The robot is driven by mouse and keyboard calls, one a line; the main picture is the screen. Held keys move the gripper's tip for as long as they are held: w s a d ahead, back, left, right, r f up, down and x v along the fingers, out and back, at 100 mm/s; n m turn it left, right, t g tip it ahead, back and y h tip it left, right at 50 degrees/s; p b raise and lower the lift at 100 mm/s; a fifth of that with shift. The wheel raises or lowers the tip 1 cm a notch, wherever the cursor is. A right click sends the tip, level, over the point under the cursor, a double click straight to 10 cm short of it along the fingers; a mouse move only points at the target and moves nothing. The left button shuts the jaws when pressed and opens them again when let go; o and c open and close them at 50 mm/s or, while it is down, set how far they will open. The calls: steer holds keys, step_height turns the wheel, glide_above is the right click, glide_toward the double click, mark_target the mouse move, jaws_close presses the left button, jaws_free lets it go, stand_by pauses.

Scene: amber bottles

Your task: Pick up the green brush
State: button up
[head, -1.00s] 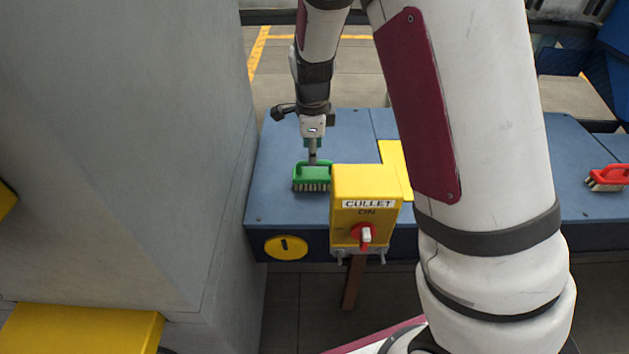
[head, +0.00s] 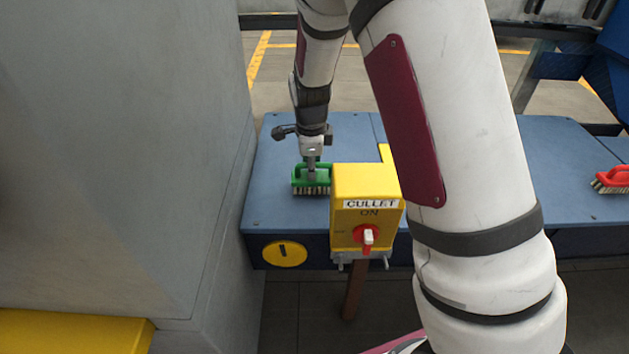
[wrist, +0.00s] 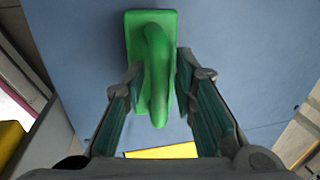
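The green brush (head: 322,181) stands bristles down on the blue table (head: 282,215), behind the yellow switch box, which hides part of its right end. In the wrist view the green brush (wrist: 158,62) shows its raised handle running between my two fingers. My gripper (head: 312,172) points straight down over the brush. In the wrist view my gripper (wrist: 160,75) is open, one fingertip on each side of the handle. A gap shows on the right side; the left fingertip looks very near the handle, and I cannot tell if it touches.
A yellow box labelled CULLET (head: 366,190) with a red switch stands in front of the brush. A grey pillar (head: 120,150) rises to the left. A red brush (head: 612,179) sits far right on the table. The table left of the brush is clear.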

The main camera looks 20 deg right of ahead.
jaws_close()
step_height(320, 180, up, 10)
steer(key=p, duration=0.4)
steer(key=shift+r, duration=0.1)
stand_by(0.3)
